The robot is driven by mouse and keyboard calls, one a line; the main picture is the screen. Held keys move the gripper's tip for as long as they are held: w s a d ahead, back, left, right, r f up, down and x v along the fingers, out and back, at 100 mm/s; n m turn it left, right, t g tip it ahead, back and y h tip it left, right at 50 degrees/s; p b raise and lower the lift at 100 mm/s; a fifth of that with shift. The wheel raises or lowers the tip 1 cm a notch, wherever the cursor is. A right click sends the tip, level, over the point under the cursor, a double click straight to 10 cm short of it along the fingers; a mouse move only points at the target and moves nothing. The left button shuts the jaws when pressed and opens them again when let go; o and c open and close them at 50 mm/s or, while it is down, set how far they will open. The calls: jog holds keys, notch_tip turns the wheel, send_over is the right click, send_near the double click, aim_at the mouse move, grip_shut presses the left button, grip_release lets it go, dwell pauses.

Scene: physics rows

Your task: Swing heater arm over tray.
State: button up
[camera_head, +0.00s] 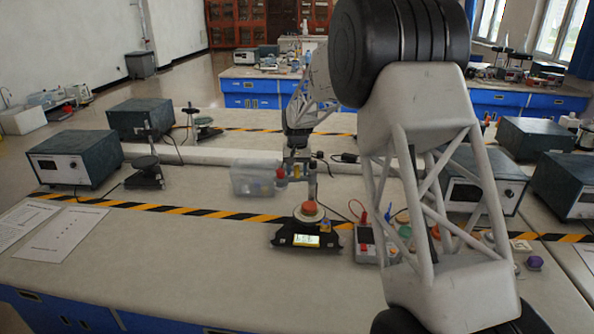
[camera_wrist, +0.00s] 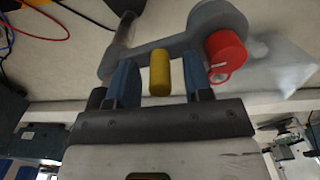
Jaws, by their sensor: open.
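The heater arm (camera_wrist: 180,45) is a grey bar in the wrist view, joined to a post (camera_wrist: 122,35) at its left end. A red cap (camera_wrist: 226,50) sits at its right end and a yellow peg (camera_wrist: 159,72) stands at its middle. My gripper (camera_wrist: 161,75) is open, with one blue finger on each side of the peg and visible gaps. In the head view my gripper (camera_head: 297,160) is just above the heater arm (camera_head: 297,173), behind a black instrument (camera_head: 305,236) with a lit display. A reddish-orange round piece (camera_head: 309,210) sits on that instrument; I cannot clearly make out a tray.
A clear box (camera_head: 253,178) stands left of the heater arm. A small panel with leads (camera_head: 367,243) and several small coloured items lie to the right, partly behind my arm. Striped tape (camera_head: 150,207) crosses the bench. The front left bench is free apart from papers (camera_head: 58,233).

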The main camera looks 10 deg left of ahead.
aim_at(312, 177)
grip_shut()
dwell(0.3)
jog(key=shift+s, duration=0.15)
jog(key=shift+s+d+n, duration=0.65)
jog(key=shift+d+n, duration=0.3)
jog(key=shift+n, duration=1.6)
jog(key=shift+s+d+n, duration=0.7)
jog(key=shift+d+n, duration=0.2)
jog(key=shift+n, duration=1.6)
jog(key=shift+s+d+n, duration=0.65)
jog(key=shift+d+n, duration=0.3)
jog(key=shift+n, duration=1.6)
